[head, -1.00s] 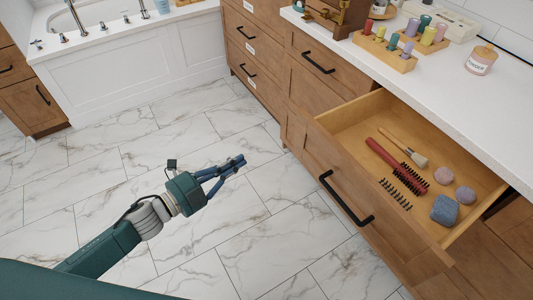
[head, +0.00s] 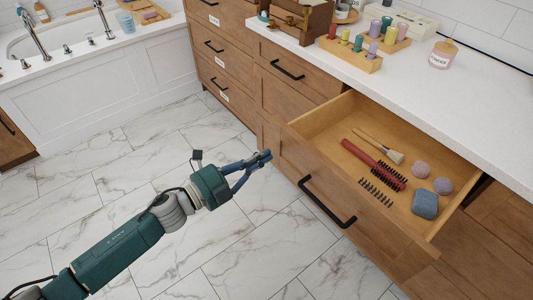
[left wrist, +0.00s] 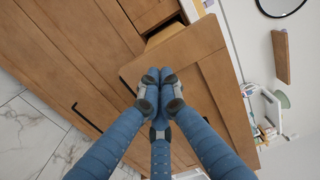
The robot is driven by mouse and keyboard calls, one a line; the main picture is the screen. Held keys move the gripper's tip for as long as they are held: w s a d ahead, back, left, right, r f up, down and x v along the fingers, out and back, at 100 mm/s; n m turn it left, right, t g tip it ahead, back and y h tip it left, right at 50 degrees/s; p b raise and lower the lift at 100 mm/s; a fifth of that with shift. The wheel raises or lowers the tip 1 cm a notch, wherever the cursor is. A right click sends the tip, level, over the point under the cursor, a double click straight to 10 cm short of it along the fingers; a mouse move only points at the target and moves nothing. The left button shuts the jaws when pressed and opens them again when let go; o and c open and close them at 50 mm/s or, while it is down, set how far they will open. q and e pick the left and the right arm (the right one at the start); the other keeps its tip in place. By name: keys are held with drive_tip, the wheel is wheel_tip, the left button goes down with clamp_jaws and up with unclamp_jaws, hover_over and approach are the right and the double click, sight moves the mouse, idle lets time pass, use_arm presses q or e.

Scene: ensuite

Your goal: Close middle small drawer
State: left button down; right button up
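The open drawer (head: 283,152) is wooden with a black bar handle (head: 327,203) and is pulled well out from the cabinet. Inside it lie a red brush (head: 373,160), a wooden-handled brush (head: 380,147), a black bristled piece (head: 377,191), two round mauve items (head: 432,178) and a blue-grey block (head: 425,204). My left gripper (head: 264,157) is in front of the drawer face, near its far-left end, with fingers together and nothing seen between them. In the left wrist view its fingertips (left wrist: 157,78) are close to a wooden front; contact cannot be told. My right gripper is not in view.
A white countertop (head: 410,85) above carries peg-like coloured bottles in wooden racks (head: 350,55), a jar (head: 443,54) and a wooden box (head: 300,20). Closed drawers with black handles (head: 287,70) stand to the left. A bathtub (head: 85,35) is at the back left. The marble floor (head: 130,170) is clear.

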use_arm(q)
drive_tip(key=shift+x, duration=0.85)
drive_tip(key=shift+w+d, duration=0.1)
